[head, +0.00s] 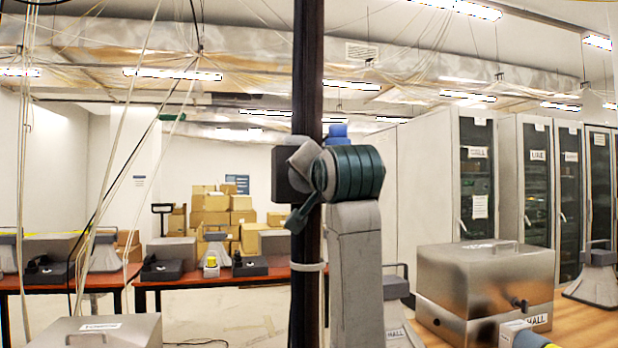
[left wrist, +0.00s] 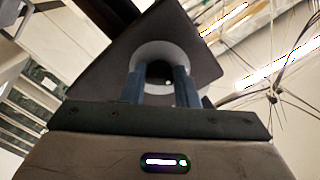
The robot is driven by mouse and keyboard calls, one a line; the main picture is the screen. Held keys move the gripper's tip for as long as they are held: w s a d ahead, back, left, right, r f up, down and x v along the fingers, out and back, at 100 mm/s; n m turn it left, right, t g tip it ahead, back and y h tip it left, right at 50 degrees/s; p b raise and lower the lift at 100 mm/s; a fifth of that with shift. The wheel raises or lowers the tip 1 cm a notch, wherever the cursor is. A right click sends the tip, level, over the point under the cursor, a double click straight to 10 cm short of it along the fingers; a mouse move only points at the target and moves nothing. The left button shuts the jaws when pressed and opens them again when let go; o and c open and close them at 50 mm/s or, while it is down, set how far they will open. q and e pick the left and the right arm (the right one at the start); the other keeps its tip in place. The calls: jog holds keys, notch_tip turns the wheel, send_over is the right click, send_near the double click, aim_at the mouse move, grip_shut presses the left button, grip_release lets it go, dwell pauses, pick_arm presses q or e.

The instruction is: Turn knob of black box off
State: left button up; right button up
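A dark box (head: 285,178) sits against the black upright pole (head: 308,70), largely hidden by my arm in the head view. In the left wrist view a dark square face (left wrist: 195,50) with a pale round ring and dark centre (left wrist: 160,72) is close ahead, likely this box and its knob. My left gripper (left wrist: 157,76) has two blue fingers spread apart, one at each side of the dark centre. Contact cannot be told. In the head view my arm's striped joint hides most of the gripper. My right gripper is not in view.
A metal box (head: 484,275) with a handle and tap stands on a wooden table at right. Red tables at left hold black phones (head: 250,266) and grey cases. Cardboard boxes (head: 212,212) are stacked behind. Tall cabinets (head: 480,170) line the right. Cables hang at left.

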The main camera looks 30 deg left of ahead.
pick_arm(q)
jog(key=o, duration=0.4)
jog(key=shift+w+r, duration=0.1)
jog(key=shift+o, duration=0.2)
jog(key=b+v, duration=0.3)
jog(key=v, duration=0.7)
jog(key=shift+s+d, duration=0.25)
jog(key=shift+d, duration=0.05)
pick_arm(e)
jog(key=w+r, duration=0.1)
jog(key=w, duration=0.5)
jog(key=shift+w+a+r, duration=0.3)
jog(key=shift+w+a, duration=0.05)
